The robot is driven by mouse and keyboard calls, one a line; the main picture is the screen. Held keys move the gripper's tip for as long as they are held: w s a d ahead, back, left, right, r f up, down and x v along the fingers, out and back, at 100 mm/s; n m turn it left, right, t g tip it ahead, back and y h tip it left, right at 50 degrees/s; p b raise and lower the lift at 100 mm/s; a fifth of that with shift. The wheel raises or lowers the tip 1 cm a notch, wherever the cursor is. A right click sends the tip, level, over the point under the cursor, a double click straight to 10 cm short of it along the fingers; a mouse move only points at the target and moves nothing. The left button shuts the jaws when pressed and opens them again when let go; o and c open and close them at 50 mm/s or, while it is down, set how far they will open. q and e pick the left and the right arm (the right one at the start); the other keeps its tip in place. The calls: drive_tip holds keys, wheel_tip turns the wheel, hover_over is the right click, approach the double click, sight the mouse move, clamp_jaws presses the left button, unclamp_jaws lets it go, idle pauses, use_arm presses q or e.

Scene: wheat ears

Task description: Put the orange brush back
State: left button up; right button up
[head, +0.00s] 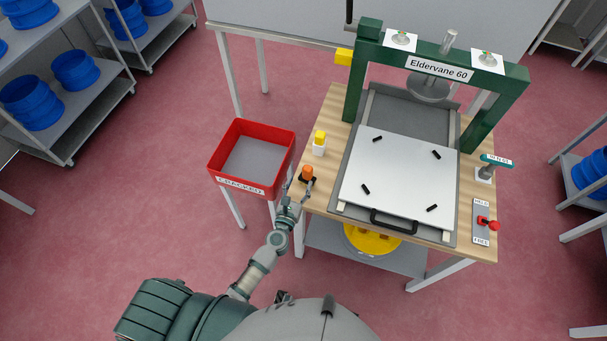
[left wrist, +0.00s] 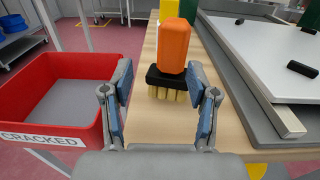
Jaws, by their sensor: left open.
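The orange brush (head: 308,172) stands upright near the left edge of the wooden table (head: 333,107). In the left wrist view the brush (left wrist: 174,46) has an orange handle, a black base and pale bristles pointing down onto the wood. My left gripper (head: 297,196) is at the table's left edge, just in front of the brush. In the left wrist view the left gripper (left wrist: 160,112) is open and empty, its fingers spread to either side with the brush between and beyond them. My right gripper is not in view.
A red bin (head: 237,128) labelled CRACKED stands left of the table. A white and yellow item (head: 319,145) stands behind the brush. A green-framed press (head: 438,70) with a pale plate (head: 400,178) and black handle fills the table's middle. A red lever (head: 487,222) is at the right.

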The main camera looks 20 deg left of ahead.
use_arm(q)
drive_tip(key=s+d+r+m+g+h+b, duration=0.1)
drive_tip(key=s+d+m+g+h, duration=0.75)
drive_tip(key=m, duration=1.55)
drive_tip(key=s+a+f+m+g+y, duration=0.35)
drive_tip(key=s+a+m, duration=0.3)
drive_tip(key=s, duration=0.35)
drive_tip(key=s+a+f+m+g+y, duration=0.2)
drive_tip(key=s+a+f+m+y, duration=0.25)
drive_tip(key=s+m, duration=0.35)
drive_tip(key=s+a+f+g, duration=0.1)
drive_tip(key=s+f, duration=0.1)
drive_tip(key=f, duration=1.1)
drive_tip(key=s+f+g, duration=0.1)
drive_tip(key=s+f, duration=0.1)
drive_tip(key=f, duration=1)
drive_tip(key=s+a+f, duration=0.2)
drive_tip(key=s+f, duration=1)
drive_tip(key=f, duration=0.2)
drive_tip(key=shift+s+f+g+y, duration=0.15)
drive_tip(key=shift+f+g+y, duration=0.05)
drive_tip(key=shift+g+y, duration=0.2)
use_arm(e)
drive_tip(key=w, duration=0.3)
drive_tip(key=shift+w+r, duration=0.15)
